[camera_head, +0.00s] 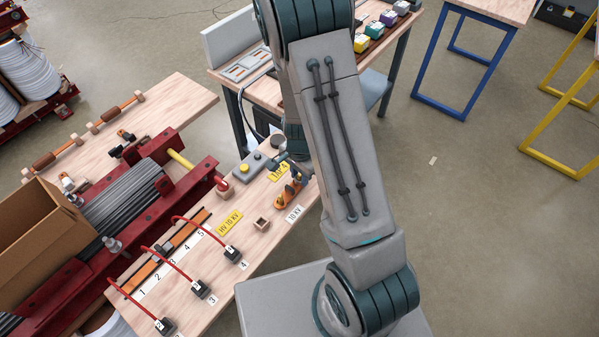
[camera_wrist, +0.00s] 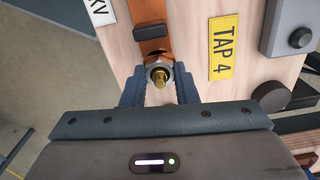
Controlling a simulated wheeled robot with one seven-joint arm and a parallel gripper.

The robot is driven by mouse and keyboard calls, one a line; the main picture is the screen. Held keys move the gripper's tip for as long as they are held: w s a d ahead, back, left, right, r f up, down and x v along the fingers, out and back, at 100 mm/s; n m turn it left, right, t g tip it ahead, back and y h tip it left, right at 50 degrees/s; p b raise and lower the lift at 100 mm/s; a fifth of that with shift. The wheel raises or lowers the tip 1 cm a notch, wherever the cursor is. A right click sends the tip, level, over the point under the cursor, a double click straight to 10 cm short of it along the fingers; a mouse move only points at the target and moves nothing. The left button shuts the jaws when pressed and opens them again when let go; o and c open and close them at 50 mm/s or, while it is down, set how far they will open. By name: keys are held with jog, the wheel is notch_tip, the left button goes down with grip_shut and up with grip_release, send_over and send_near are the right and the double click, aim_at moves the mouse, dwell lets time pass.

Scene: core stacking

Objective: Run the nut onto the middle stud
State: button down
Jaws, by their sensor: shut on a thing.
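My gripper (camera_wrist: 159,88) points at the copper-orange bar (camera_wrist: 151,14) on the wooden bench top. Its two blue-grey fingers are shut on a metal nut (camera_wrist: 158,60), one on each side. The brass end of a stud (camera_wrist: 160,75) shows in the middle of the nut, so the nut sits around the stud. How far it is threaded cannot be told. In the head view my gripper (camera_head: 291,168) is small and partly behind my arm, above the orange bar (camera_head: 287,194). The other studs are not clear there.
A yellow TAP 4 label (camera_wrist: 223,47) lies right of the bar in the wrist view, with a grey button box (camera_wrist: 288,28) beyond.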

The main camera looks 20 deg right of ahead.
jog(key=m+p, duration=0.1)
jog(key=m, duration=0.2)
jog(key=shift+r, duration=0.1)
jog(key=shift+m, duration=0.8)
jog(key=shift+p, duration=0.35)
jog(key=shift+m+p, duration=0.5)
jog(key=shift+m, duration=0.5)
jog(key=shift+m+p, duration=0.4)
jog(key=shift+m, duration=0.9)
jog(key=m+p, duration=0.1)
jog(key=m, duration=0.1)
jog(key=shift+m+p, duration=0.3)
jog(key=shift+m, duration=1)
